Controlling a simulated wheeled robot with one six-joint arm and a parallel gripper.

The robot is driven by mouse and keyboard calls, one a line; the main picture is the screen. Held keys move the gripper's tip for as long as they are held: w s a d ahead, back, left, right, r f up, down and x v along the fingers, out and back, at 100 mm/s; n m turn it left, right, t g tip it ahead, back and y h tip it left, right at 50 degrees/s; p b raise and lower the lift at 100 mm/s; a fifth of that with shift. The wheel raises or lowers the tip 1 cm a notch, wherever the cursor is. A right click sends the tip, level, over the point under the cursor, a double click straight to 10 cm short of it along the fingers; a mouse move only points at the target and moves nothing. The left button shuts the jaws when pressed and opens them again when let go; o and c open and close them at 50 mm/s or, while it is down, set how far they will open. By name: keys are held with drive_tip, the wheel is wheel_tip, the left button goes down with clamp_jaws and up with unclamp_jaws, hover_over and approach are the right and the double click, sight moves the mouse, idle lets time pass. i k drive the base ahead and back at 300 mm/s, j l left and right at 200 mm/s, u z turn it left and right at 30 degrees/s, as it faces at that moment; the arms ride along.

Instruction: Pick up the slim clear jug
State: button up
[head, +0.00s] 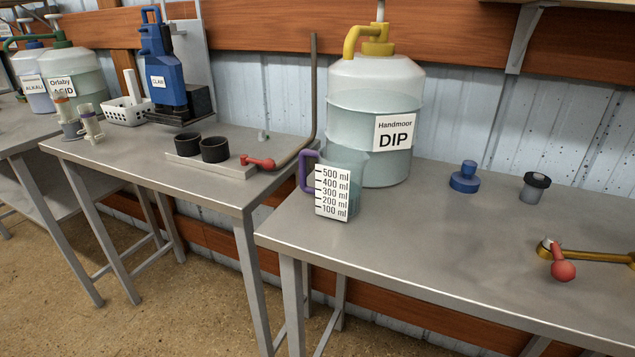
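The slim clear jug (349,168) stands upright near the left end of the right-hand metal table. It has a white scale panel marked from 100 ml to 500 ml and a purple handle on its left side. It stands just in front of the large translucent DIP container (370,115) with a yellow pump top, and overlaps it in view. I cannot tell whether the jug holds liquid. My gripper is not in this view.
The right table (420,250) is clear in front of the jug. A blue stopper (465,178), a black-topped piece (534,188) and a red-knobbed lever (563,270) stand to the right. A bent grey pipe (312,100) rises left of the jug. A gap separates the left table (215,185).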

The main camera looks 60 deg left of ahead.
sight(339, 169)
drive_tip(key=u, duration=2.05)
